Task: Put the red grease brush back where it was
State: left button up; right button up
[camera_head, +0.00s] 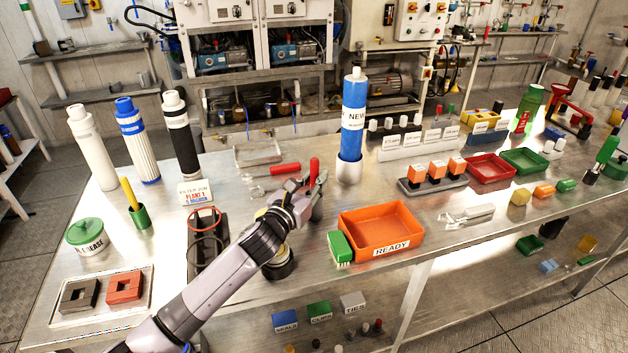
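The red grease brush (314,171) stands upright, its red handle showing between the fingers of my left gripper (313,187). Below it is a dark cup (317,211), partly behind the gripper; the brush's lower end is hidden, so I cannot tell how deep it sits in the cup. The fingers are on both sides of the handle, but I cannot tell whether they press on it. My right gripper is not in view.
A blue NEW filter (353,118) stands behind the gripper. The orange READY tray (381,228) and a green brush (340,248) are to the right. A red-handled tool (284,169) lies behind. Left are a green cup (139,217) and a grease tub (87,237).

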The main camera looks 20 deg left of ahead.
pick_arm(q)
jog(key=o, duration=0.3)
jog(key=shift+r, duration=0.2)
jog(key=s+a+b, duration=0.1)
jog(key=s+a, duration=0.1)
jog(key=s, duration=0.9)
jog(key=shift+s+a, duration=0.15)
jog(key=shift+s, duration=0.25)
jog(key=shift+f, duration=0.1)
